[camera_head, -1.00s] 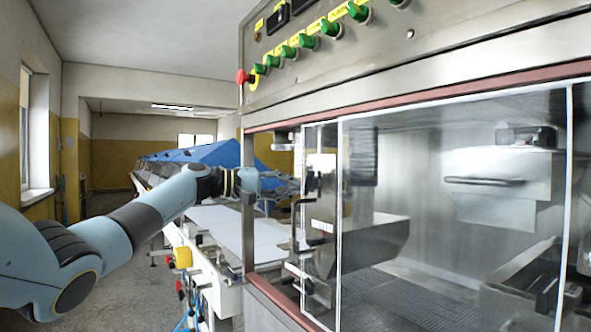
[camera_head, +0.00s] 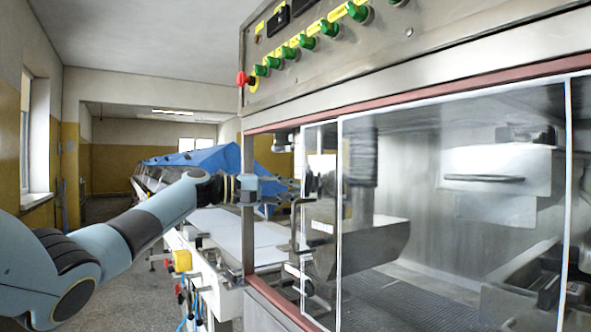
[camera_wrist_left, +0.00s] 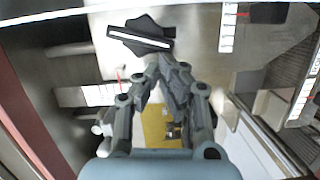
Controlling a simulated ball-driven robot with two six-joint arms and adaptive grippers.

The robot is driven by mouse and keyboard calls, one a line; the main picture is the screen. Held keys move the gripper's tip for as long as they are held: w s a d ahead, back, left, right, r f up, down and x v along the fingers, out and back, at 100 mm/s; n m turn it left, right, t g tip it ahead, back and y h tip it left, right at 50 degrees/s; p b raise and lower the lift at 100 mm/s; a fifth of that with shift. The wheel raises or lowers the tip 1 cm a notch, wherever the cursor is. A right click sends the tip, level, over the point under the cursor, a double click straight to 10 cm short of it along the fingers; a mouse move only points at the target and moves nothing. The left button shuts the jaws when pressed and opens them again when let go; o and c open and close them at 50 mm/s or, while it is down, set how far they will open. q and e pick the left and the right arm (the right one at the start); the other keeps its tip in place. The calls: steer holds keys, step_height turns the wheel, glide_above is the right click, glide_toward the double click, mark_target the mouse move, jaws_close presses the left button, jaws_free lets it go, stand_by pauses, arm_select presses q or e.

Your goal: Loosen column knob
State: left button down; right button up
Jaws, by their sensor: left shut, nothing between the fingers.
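My left gripper (camera_head: 290,189) reaches in past the upright post at the left end of the machine. Its fingers are together and empty. In the left wrist view the shut fingers (camera_wrist_left: 165,66) point at a black lobed piece (camera_wrist_left: 143,36) with a pale stripe across it, which looks like the column knob. The fingertips are close to its lower edge; I cannot tell whether they touch it. In the head view a dark shape (camera_head: 311,183) just right of the fingertips may be the same knob, but it is too small to be sure. My right gripper is not in view.
The machine's steel post (camera_head: 248,220) stands beside my left wrist. A clear panel with a white edge (camera_head: 339,250) closes the front to the right. A white conveyor (camera_head: 232,228) lies below the arm. Green knobs (camera_head: 306,42) and a red button (camera_head: 242,78) are above.

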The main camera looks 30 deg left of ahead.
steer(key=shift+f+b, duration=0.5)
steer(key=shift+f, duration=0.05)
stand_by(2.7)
